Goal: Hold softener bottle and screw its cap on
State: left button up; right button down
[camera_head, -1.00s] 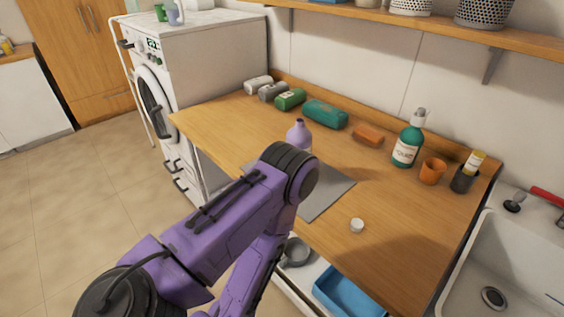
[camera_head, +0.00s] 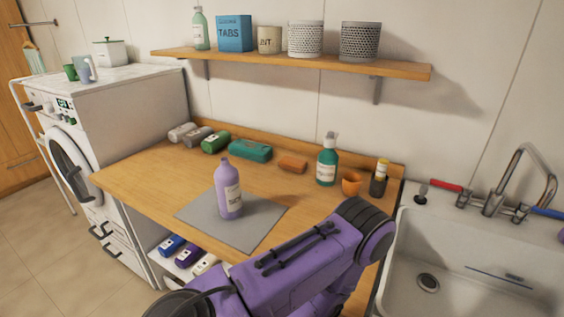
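The softener bottle (camera_head: 229,190) is purple with a pale label. It stands upright on a grey mat (camera_head: 262,228) on the wooden counter, and its neck looks bare. No gripper touches it. The white cap is not visible now; it lay on the counter to the right of the mat earlier, an area my purple arm now largely covers. That arm crosses the lower middle, and both grippers are out of view.
A green pump bottle (camera_head: 327,163), an orange cup (camera_head: 351,184) and an orange block (camera_head: 292,165) stand toward the back right. Rolled towels (camera_head: 215,142) line the back. A sink (camera_head: 470,265) is right, a washing machine (camera_head: 110,130) left, a shelf (camera_head: 290,60) above.

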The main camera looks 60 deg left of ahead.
aim_at(227, 176)
jog(key=z, duration=0.1)
jog(key=k, duration=0.45)
jog(key=u, duration=2)
jog(key=i, duration=0.5)
jog(key=u, duration=0.05)
